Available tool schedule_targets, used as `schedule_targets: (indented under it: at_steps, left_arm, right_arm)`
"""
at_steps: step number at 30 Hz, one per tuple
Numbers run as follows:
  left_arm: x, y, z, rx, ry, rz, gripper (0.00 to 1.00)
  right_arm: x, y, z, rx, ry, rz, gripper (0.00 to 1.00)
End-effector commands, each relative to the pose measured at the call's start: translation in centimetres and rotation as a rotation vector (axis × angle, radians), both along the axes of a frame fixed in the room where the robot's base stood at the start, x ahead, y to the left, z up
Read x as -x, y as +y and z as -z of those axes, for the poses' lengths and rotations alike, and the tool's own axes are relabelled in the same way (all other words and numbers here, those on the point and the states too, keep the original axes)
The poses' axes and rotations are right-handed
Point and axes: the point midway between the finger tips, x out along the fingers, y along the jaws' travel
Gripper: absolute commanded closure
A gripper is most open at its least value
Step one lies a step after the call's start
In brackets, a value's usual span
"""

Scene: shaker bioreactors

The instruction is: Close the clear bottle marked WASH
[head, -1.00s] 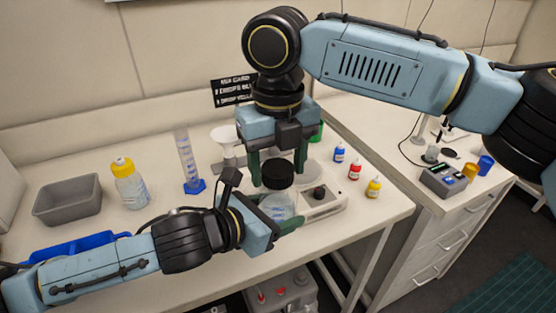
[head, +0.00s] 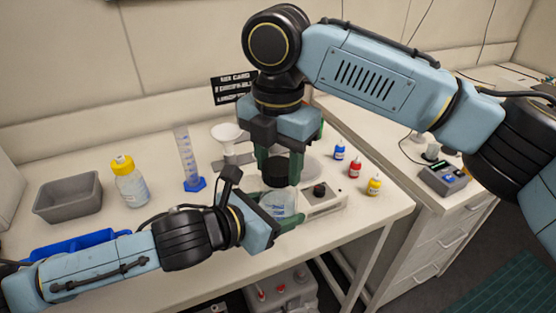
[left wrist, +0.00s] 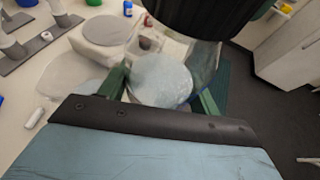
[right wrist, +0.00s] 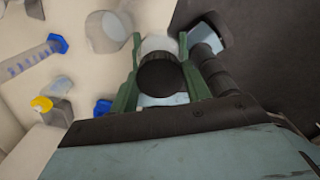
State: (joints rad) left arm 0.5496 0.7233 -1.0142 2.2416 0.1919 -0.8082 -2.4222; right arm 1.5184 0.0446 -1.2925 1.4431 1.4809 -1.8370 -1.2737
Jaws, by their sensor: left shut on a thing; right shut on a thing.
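The clear bottle (head: 284,204) has faint blue writing that I cannot read, and stands upright above the table's front part. Its black cap (head: 277,174) sits at the top of it; how tightly it is seated I cannot tell. My left gripper (head: 284,217) is shut on the bottle's body from the side. The left wrist view shows the body (left wrist: 160,78) between green fingers, under the cap (left wrist: 195,15). My right gripper (head: 278,170) points down from above and is shut on the cap, which also shows between its fingers in the right wrist view (right wrist: 161,75).
A yellow-capped bottle (head: 130,186), grey tray (head: 68,197), measuring cylinder (head: 188,160) and white funnel (head: 227,135) stand to the left. Small blue (head: 339,150), red (head: 355,168) and yellow (head: 374,186) dropper bottles stand to the right. A white device (head: 325,203) is close beside the bottle.

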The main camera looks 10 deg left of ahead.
Motion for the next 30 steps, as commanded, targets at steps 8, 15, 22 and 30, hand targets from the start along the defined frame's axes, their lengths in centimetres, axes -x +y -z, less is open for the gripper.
schedule_targets:
  at_steps: [8,15,22,30]
  left_arm:
    - [-0.05,0.05,-0.10,0.001,-0.002,-0.002,1.00]
    - [-0.07,0.05,-0.10,0.001,-0.002,-0.002,1.00]
    - [-0.06,0.05,-0.09,0.001,-0.002,-0.002,1.00]
    - [-0.06,0.04,-0.10,0.001,-0.002,-0.002,1.00]
  right_arm:
    - [0.01,-0.05,0.08,0.002,0.001,0.537,0.80]
    - [0.05,0.01,0.08,0.001,0.001,1.005,0.80]
    - [0.07,0.04,0.12,0.002,0.001,1.459,0.80]
    - [0.04,0.02,0.11,0.002,-0.003,1.982,0.80]
